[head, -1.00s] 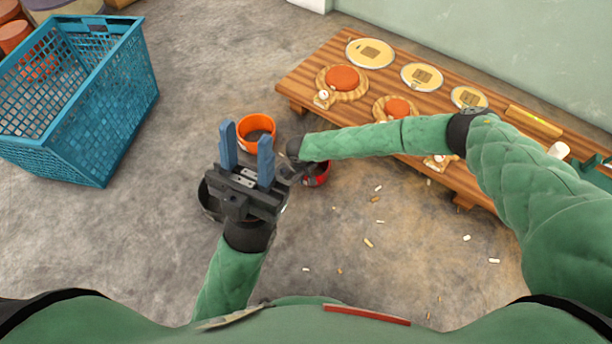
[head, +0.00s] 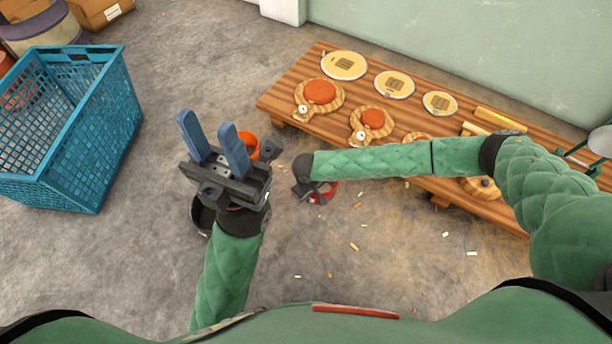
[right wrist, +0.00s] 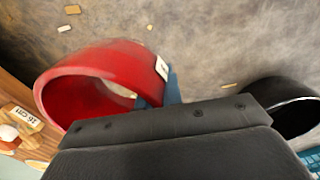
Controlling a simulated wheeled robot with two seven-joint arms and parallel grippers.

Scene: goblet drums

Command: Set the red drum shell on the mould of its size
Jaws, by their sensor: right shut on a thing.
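The red drum shell (head: 331,188) is an open ring, mostly hidden by my right arm in the head view. My right gripper (head: 318,196) is shut on its wall. In the right wrist view the red shell (right wrist: 95,72) fills the upper left, with a white label beside a blue finger; I cannot tell its height above the floor. Round wooden moulds with orange-red tops stand along the bench front: a large one (head: 320,92), a smaller one (head: 372,119), and others partly hidden by my right arm. A "16 cm" tag shows in the wrist view. My left gripper (head: 208,128) is open and empty.
An orange shell (head: 249,145) and a black shell (head: 199,216) stand on the floor, partly behind my left gripper. The wooden bench (head: 275,106) carries cream discs (head: 344,65) at its back. A blue crate (head: 100,130) stands left. Small chips litter the floor.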

